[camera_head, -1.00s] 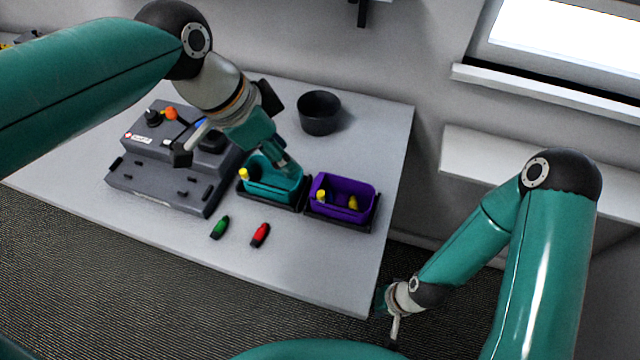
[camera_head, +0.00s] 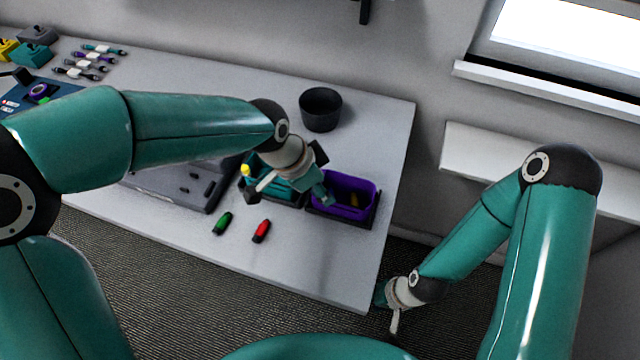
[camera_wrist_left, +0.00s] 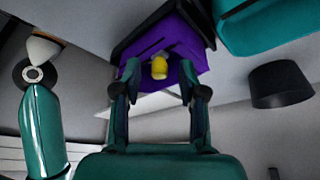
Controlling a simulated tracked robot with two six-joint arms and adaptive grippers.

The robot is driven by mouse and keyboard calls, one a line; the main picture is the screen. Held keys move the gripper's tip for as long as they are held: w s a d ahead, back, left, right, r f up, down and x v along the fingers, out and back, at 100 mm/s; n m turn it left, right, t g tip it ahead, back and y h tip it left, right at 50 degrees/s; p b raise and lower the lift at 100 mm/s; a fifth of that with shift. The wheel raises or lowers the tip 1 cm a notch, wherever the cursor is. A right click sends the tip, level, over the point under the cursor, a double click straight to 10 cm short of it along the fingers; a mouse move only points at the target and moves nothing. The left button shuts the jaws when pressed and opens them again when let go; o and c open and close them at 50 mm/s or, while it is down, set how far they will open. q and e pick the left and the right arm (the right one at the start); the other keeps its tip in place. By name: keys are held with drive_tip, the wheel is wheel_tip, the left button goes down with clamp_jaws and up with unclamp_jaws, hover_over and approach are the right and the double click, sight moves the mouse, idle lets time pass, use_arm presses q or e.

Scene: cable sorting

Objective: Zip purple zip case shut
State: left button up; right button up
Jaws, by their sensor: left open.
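The purple zip case (camera_head: 350,212) stands open-topped in a dark holder near the table's right edge. In the left wrist view, the purple case (camera_wrist_left: 168,40) is straight ahead, and the yellow tab (camera_wrist_left: 159,68) shows between the two parted fingers of my left gripper (camera_wrist_left: 160,78), with no clear contact. My right gripper (camera_head: 393,312) hangs off the table's front right corner, away from the case; its fingers are too small to read.
A teal case (camera_head: 278,190) with a yellow tab stands just left of the purple one. A black cup (camera_head: 321,109) is behind. A green connector (camera_head: 222,223) and a red connector (camera_head: 261,231) lie in front. A grey device (camera_head: 190,188) is partly hidden by my left arm.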

sight(367, 207)
use_arm(q)
clamp_jaws()
idle(0.3)
drive_tip(key=s+d, duration=0.1)
drive_tip(key=d, duration=0.1)
drive_tip(key=d+b, duration=0.1)
drive_tip(key=d, duration=0.2)
drive_tip(key=s+d, duration=0.1)
drive_tip(key=d, duration=0.2)
drive_tip(key=shift+s, duration=0.35)
unclamp_jaws()
